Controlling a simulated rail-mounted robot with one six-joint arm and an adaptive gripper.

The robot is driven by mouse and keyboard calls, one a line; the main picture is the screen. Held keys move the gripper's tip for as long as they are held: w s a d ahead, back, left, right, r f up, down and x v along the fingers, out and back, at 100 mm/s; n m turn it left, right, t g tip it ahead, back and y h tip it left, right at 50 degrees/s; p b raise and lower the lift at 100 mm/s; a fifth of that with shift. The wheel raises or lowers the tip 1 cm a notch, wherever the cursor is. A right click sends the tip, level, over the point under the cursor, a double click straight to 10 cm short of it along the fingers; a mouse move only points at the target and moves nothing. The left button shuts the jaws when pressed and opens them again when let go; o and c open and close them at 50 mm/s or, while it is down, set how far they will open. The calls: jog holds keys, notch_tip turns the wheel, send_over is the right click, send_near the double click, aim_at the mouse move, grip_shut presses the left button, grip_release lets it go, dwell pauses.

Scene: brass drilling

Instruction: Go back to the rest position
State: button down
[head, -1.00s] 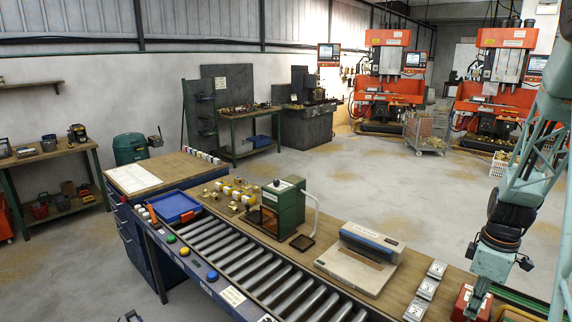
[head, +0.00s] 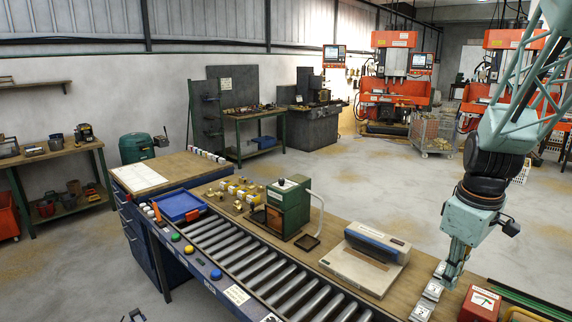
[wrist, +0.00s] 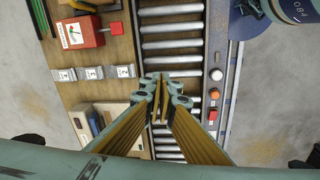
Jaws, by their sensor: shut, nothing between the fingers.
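My gripper (head: 452,280) hangs fingers-down from my arm at the right of the head view, over the front right end of the wooden bench top, by the small numbered plates (head: 431,289). In the wrist view my gripper (wrist: 160,78) has its fingers together with nothing between them, above the edge between the bench top and the roller conveyor (wrist: 172,46). The numbered plates (wrist: 95,73) lie to its left there. No held object shows.
A red box (head: 480,304) stands right of my gripper. The white and blue sealer (head: 366,258) and green press (head: 288,207) stand along the bench, with yellow-and-brass parts (head: 232,192) beyond. A blue tray (head: 179,206) sits at the conveyor's far end.

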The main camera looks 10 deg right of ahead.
jog(key=s+a+r+m+t+b, duration=0.1)
jog(key=s+a+r, duration=0.35)
jog(key=a, duration=0.25)
jog(key=s+a+r+m+b, duration=0.1)
jog(key=s+a+r, duration=0.2)
jog(key=a+r, duration=0.4)
jog(key=s+a+r+m+t+b, duration=0.1)
jog(key=s+a, duration=0.5)
jog(key=s, duration=0.2)
jog(key=s+a+r+m+t+b, duration=0.1)
jog(key=s+a+m, duration=0.1)
jog(key=s+a, duration=0.3)
jog(key=s, duration=0.3)
jog(key=shift+s+a+r+m+y, duration=0.2)
jog(key=shift+a+m+y, duration=0.1)
jog(key=shift+a, duration=0.05)
